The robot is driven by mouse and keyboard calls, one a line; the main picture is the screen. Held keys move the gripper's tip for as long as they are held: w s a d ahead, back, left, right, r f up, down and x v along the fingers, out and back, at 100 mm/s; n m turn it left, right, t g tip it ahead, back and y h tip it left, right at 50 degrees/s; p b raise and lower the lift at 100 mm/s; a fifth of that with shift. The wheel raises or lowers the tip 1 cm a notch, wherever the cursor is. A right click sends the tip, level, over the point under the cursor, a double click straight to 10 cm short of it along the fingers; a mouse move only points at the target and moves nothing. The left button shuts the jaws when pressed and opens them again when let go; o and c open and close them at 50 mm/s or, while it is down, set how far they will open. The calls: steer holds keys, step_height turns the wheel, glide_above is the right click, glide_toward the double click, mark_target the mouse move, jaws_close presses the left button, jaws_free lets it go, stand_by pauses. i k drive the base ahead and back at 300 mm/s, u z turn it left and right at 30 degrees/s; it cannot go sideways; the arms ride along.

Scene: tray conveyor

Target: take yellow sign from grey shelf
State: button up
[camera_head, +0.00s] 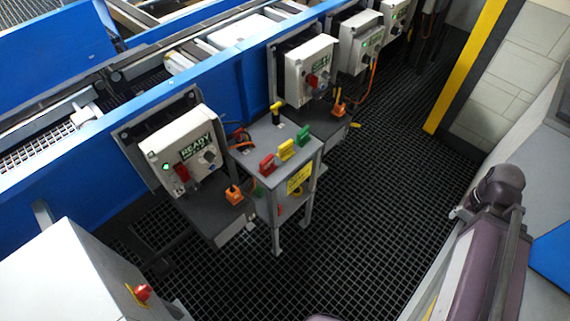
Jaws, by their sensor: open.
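A grey shelf (257,152) on legs stands in the middle of the view, beside the blue conveyor. A red, a yellow and a green piece stand in a row along its top's front edge. The yellow piece (286,149) is between the red piece (267,164) and the green piece (302,135). A yellow plate with dark marks (299,179) is on the shelf's front side, below the top. I cannot tell which of the two yellow things is the sign. My purple arm shows at the right, apart from the shelf; my gripper is not in view.
A control box reading READY (183,151) stands left of the shelf, another box (308,72) behind it. A yellow-and-black item (276,112) stands at the shelf's back. A white cabinet (75,275) is lower left. The dark grating floor (385,190) right of the shelf is clear.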

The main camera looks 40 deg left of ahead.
mark_target(286, 151)
steer(key=z, duration=0.05)
steer(key=k, duration=1.4)
steer(key=u, duration=1.45)
steer(key=i, duration=1)
steer(key=u, duration=0.05)
